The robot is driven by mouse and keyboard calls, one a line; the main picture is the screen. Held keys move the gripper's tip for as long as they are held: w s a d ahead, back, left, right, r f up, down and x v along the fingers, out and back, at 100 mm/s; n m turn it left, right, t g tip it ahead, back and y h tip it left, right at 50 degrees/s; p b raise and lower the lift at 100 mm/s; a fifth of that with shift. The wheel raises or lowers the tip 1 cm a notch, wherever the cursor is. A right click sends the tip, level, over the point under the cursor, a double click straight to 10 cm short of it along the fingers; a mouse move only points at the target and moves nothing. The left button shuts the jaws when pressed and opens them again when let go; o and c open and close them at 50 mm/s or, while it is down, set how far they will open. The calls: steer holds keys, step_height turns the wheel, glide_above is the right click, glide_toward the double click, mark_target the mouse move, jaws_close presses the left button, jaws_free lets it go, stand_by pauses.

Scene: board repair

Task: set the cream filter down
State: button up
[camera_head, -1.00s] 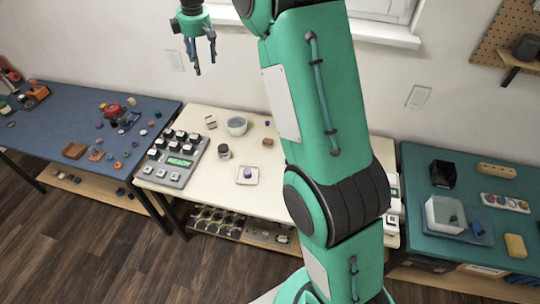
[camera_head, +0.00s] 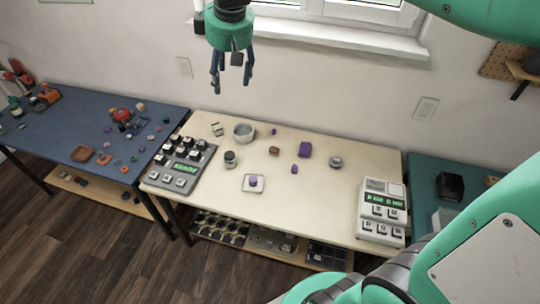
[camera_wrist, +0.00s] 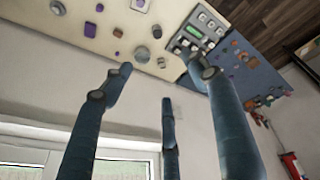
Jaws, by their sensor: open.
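My gripper (camera_head: 232,88) hangs high in front of the wall, above and behind the cream-topped table (camera_head: 215,205). Its dark blue fingers are spread with nothing between them; the wrist view also shows the fingers (camera_wrist: 162,82) apart and empty. I cannot make out for certain which thing is the cream filter. On the table is a small white square tray (camera_head: 246,189) with a purple piece (camera_head: 253,181) on it. A small pale frame-like piece (camera_head: 217,129) is at the back left, near a grey bowl (camera_head: 244,137).
A grey keyed device (camera_head: 170,182) stands at the table's left, a white one (camera_head: 383,212) at its right. Between are a jar (camera_head: 230,160), a brown block (camera_head: 274,151), purple blocks (camera_head: 305,149) and a grey round part (camera_head: 336,162). The table's front middle is clear.

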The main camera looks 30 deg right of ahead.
steer(key=s+f+m+t, duration=0.1)
steer(key=s+f+m, duration=0.2)
steer(key=s, duration=1)
steer(key=s+a+f+m, duration=0.1)
steer(key=s+f, duration=0.3)
steer(key=s, duration=1)
steer(key=shift+m+t, duration=0.4)
steer(key=shift+m, duration=0.5)
steer(key=shift+f, duration=0.1)
